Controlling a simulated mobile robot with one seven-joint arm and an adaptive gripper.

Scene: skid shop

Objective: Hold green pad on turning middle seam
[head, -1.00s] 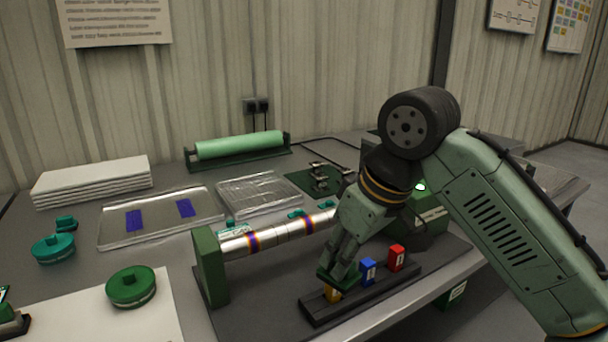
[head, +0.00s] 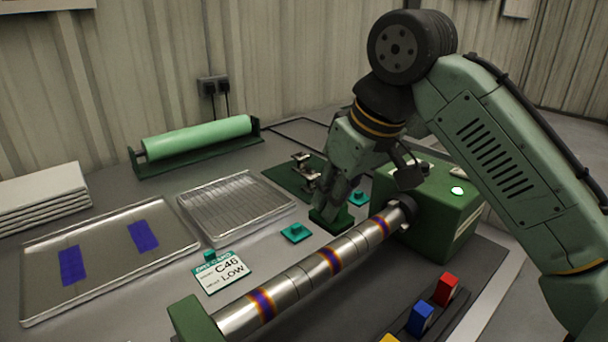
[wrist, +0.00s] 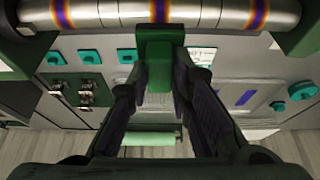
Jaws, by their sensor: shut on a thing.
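My gripper (head: 338,205) is shut on a dark green pad (head: 332,220), behind the steel pipe (head: 297,284). In the wrist view the pad (wrist: 158,55) sits between the fingers, its end at the pipe's edge in line with the middle seam (wrist: 158,12). Whether it touches the pipe I cannot tell. The pipe has three blue-and-orange seam bands; the middle seam (head: 331,260) shows in the head view. The pipe runs from a green block (head: 195,320) to a green drive box (head: 440,215) with a lit lamp. Whether it turns I cannot tell.
A wire-rack tray (head: 236,207), a tray with blue strips (head: 105,285) and a green roll (head: 196,138) stand behind. Blue (head: 421,318) and red (head: 446,289) blocks stand in front.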

